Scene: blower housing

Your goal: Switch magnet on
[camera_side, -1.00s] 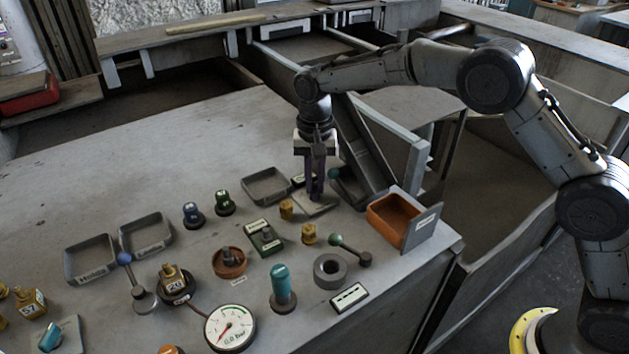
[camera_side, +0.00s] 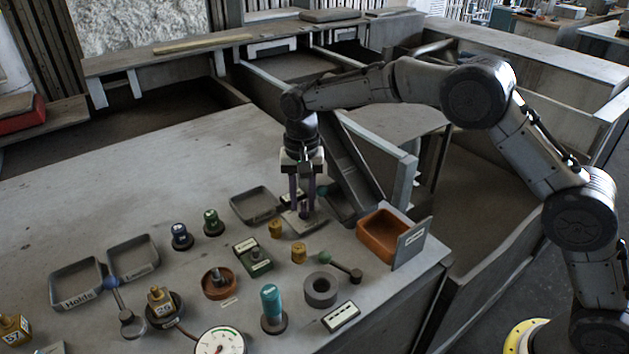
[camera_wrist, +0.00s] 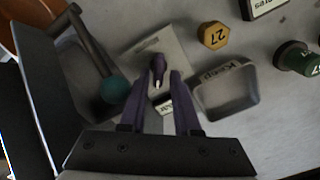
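My gripper (camera_side: 302,208) points down over a light square plate (camera_side: 304,222) near the back of the bench. In the wrist view my gripper (camera_wrist: 160,76) has its two purple fingers apart. Between them a small dark lever with a pale tip (camera_wrist: 158,70) stands on the plate (camera_wrist: 172,46); I see no finger touching it. I take it for the magnet switch, but its label (camera_wrist: 165,105) is partly hidden and I cannot read it. I cannot tell which position the lever is in.
A teal-knobbed lever (camera_wrist: 115,90) and the "Keep" tray (camera_wrist: 228,90) flank the plate closely. A yellow hexagonal part marked 27 (camera_wrist: 213,36) lies near. An orange bin (camera_side: 384,235) stands at the right bench edge. The bench's left rear is clear.

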